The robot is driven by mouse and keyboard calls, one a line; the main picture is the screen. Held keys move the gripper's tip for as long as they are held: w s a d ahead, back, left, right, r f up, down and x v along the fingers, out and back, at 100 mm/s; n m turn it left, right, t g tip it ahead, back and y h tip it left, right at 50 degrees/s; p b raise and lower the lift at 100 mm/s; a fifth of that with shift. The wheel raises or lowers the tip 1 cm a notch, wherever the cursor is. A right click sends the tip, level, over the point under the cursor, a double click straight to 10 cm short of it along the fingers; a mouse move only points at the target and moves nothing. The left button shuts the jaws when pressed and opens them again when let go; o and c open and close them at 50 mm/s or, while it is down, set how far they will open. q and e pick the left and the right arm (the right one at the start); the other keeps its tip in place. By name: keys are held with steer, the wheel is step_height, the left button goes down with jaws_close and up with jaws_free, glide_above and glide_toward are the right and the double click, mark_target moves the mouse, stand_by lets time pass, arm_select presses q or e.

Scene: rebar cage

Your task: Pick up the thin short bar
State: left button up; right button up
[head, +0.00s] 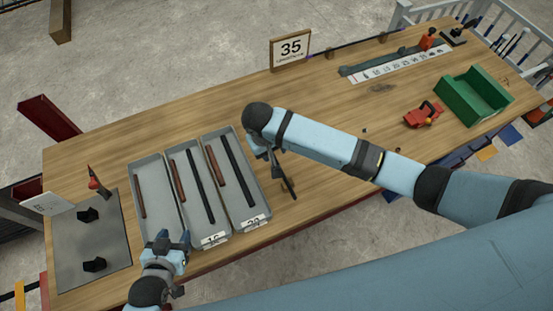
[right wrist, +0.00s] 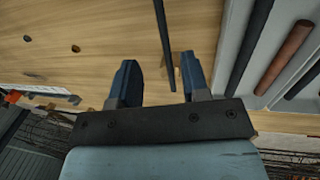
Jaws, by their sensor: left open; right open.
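A thin dark bar (head: 288,180) appears beside the right-hand tray, by my right gripper (head: 270,150). In the right wrist view the thin dark bar (right wrist: 163,40) runs between the open fingers, nearer the right finger; whether it touches that finger I cannot tell. My left gripper (head: 173,241) is open and empty at the front end of the trays. The left tray (head: 157,168) holds one short reddish bar (head: 139,196). The middle tray (head: 190,150) and right tray (head: 222,134) each hold a reddish bar and a longer dark bar.
A grey plate (head: 92,256) with dark pieces lies at the left. A sign reading 35 (head: 290,49) stands at the back edge. A green bin (head: 474,95), a red tool (head: 424,114) and a measuring strip (head: 402,64) are at the right. The table middle is mostly clear.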

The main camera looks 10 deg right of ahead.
mark_target(277, 162)
steer(key=shift+d+f+p, duration=0.2)
steer(key=shift+f+p, duration=0.05)
steer(key=shift+f, duration=1.3)
steer(key=shift+d+f+p, duration=0.2)
steer(key=shift+f+p, duration=0.05)
steer(key=shift+f, duration=1.3)
steer(key=shift+c, duration=0.3)
steer(key=shift+w, duration=0.1)
jaws_close()
